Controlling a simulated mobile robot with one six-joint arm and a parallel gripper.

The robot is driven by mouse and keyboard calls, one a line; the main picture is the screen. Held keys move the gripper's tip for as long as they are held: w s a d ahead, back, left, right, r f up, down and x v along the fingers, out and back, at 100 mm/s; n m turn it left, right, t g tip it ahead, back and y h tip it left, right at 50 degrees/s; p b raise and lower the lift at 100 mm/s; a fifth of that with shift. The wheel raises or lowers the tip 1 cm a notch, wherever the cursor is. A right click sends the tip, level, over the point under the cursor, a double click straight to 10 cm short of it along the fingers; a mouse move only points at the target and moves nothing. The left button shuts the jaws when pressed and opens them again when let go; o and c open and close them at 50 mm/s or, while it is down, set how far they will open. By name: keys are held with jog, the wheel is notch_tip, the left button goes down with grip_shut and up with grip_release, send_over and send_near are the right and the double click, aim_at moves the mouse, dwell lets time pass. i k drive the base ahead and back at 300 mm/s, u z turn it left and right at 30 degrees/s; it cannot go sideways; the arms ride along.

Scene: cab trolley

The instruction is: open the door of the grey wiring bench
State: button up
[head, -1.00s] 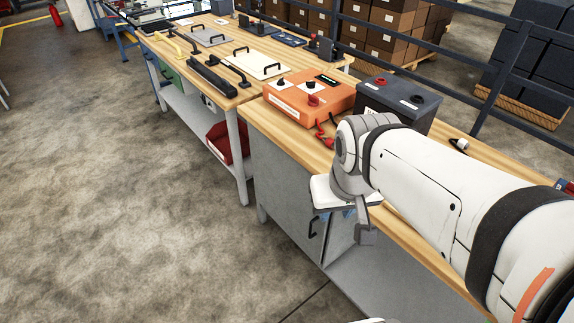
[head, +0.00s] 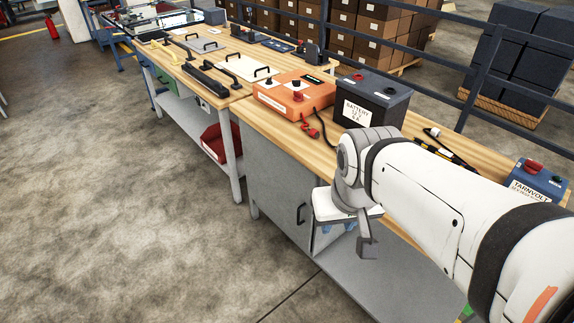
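The grey wiring bench has a wooden top and a grey cabinet below. Its door (head: 276,180) is a grey front panel that looks shut. A black bar handle (head: 301,213) stands near the door's right edge. My gripper (head: 350,237) is to the right of the handle and apart from it, beside the cabinet's right end. One grey finger hangs down in view. The other finger is largely hidden behind the white gripper body, so the opening between them cannot be judged. Nothing is visible in the gripper.
On the bench top stand an orange box (head: 293,97), a dark battery (head: 371,101) and a blue unit (head: 540,180). A lower grey shelf (head: 365,283) runs right of the cabinet. A red bin (head: 217,143) sits under the neighbouring table. The concrete floor at left is clear.

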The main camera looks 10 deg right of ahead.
aim_at(282, 185)
jog(key=i, duration=0.9)
jog(key=u, duration=0.4)
